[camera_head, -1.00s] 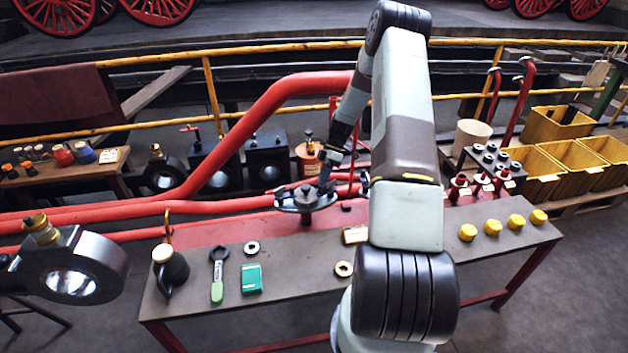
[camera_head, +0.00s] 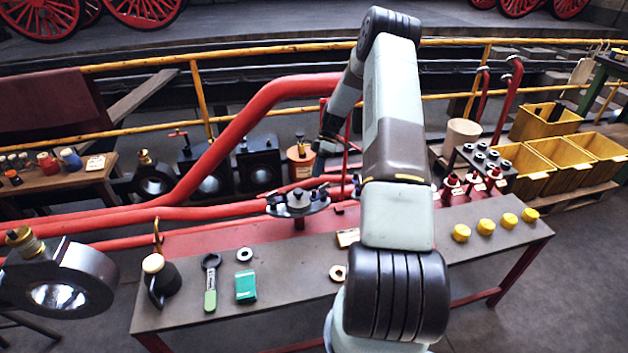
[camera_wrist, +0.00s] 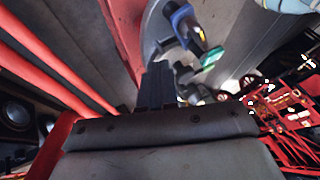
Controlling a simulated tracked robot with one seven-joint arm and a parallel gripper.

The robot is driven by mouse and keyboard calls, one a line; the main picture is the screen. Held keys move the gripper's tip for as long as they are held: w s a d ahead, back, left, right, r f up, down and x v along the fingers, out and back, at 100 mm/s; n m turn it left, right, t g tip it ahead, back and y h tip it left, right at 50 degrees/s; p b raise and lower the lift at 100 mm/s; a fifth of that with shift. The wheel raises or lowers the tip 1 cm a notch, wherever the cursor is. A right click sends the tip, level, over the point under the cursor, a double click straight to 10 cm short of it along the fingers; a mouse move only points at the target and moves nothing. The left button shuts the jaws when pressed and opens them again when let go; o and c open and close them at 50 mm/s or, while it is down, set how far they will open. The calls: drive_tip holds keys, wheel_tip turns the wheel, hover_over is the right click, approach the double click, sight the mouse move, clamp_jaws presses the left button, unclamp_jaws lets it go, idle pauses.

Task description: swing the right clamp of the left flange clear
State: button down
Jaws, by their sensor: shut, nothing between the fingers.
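The left flange (camera_head: 298,205) is a dark plate with a pale metal hub, standing on a post at the back edge of the bench. Its right clamp (camera_head: 322,191) is a small dark piece at the plate's right end. Its left clamp (camera_head: 271,201) sits at the other end. My gripper (camera_head: 319,170) is just above the right clamp, shut and empty; contact cannot be made out. In the wrist view my gripper's dark fingers (camera_wrist: 156,82) are together beside a round grey plate (camera_wrist: 155,28). A blue and dark part (camera_wrist: 186,26) lies across it, possibly a clamp.
Red pipes (camera_head: 110,222) run behind the bench (camera_head: 290,278). On the bench are a black oil can (camera_head: 160,280), a green-handled wrench (camera_head: 210,283), a green box (camera_head: 245,286) and several yellow caps (camera_head: 486,226). My arm covers the bench's middle.

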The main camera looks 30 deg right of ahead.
drive_tip(key=v, duration=0.7)
drive_tip(key=shift+a+r, duration=0.3)
drive_tip(key=shift+a, duration=0.05)
drive_tip(key=shift+w, duration=0.1)
